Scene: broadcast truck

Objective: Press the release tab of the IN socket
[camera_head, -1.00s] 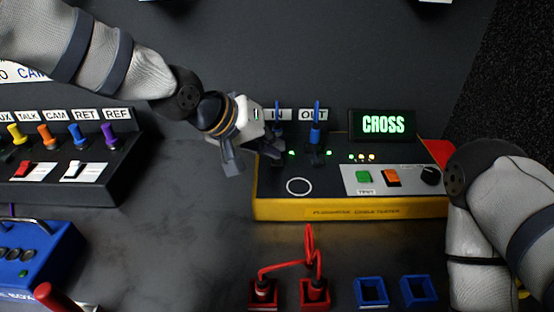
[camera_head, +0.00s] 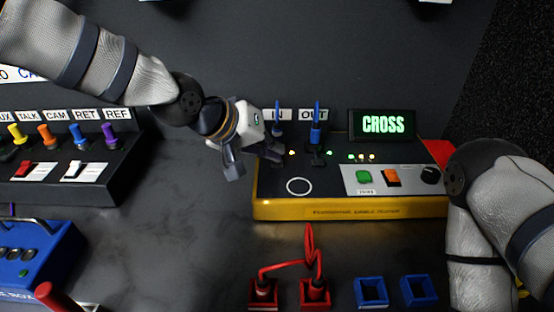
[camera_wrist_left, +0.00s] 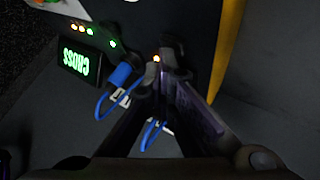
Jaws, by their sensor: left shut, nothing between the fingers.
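The yellow-edged cable tester (camera_head: 330,208) has IN and OUT sockets at its back left, each with a blue plug. The IN plug (camera_head: 277,128) stands behind my left gripper (camera_head: 273,156); the OUT plug (camera_head: 316,134) is to its right. My left gripper is shut and empty, its fingertips at the front of the IN socket. In the left wrist view the fingertips (camera_wrist_left: 170,62) are beside an amber light (camera_wrist_left: 157,58) and hide most of the IN socket. The release tab cannot be made out, nor whether they touch it. My right gripper is out of view.
A display (camera_head: 383,124) reads CROSS. Red plugs on a red cable (camera_head: 308,262) and blue empty holders (camera_head: 371,291) are in front of the tester. A switch panel (camera_head: 60,170) is at left. Bare table lies between panel and tester.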

